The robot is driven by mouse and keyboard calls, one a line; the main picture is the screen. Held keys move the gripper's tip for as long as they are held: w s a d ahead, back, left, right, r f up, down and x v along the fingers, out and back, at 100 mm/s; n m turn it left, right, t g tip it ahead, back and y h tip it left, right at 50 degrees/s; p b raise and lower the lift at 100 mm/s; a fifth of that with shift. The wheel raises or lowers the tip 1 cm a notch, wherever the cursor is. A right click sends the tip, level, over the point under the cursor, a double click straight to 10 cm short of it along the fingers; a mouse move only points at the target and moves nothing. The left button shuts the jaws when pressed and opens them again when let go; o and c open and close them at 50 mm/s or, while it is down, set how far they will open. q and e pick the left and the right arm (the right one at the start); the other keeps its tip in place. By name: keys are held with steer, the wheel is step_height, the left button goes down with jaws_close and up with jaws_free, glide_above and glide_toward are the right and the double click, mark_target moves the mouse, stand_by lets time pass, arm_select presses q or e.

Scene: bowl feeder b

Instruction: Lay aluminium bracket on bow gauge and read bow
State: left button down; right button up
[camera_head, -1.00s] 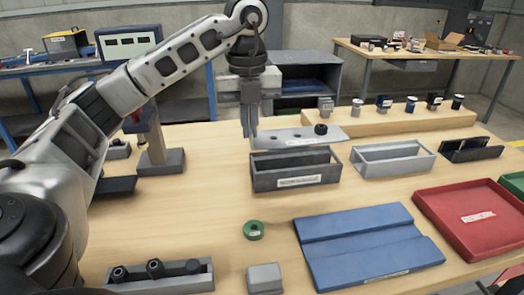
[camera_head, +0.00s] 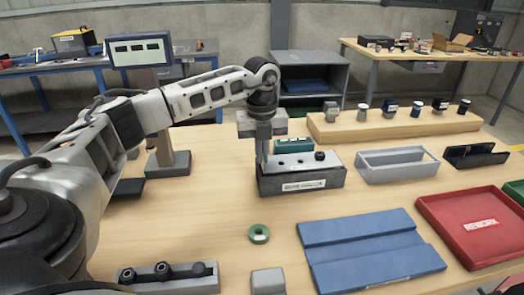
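The aluminium bracket (camera_head: 296,162), a flat grey plate with holes and a black round piece near its right end, lies along the top of a dark grey, labelled open-topped block (camera_head: 302,184), which looks like the bow gauge. I cannot see whether it rests fully on it. My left gripper (camera_head: 263,155) points down at the bracket's left end, with its fingers shut on that end. A green strip (camera_head: 293,145) shows just behind the bracket. My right gripper is out of view.
A light grey open holder (camera_head: 397,166) and a dark holder (camera_head: 475,156) stand to the right. A blue grooved tray (camera_head: 370,247), a red REWORK tray (camera_head: 482,225), a green ring (camera_head: 259,233) and a bin of dark fittings (camera_head: 168,279) lie nearer. Clear table lies between.

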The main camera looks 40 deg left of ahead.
arm_select(q)
steer(key=shift+f, duration=0.5)
steer(key=c, duration=1.6)
jaws_free()
steer(key=shift+c, duration=0.2)
step_height(320, 180, up, 13)
steer(key=shift+b, duration=0.35)
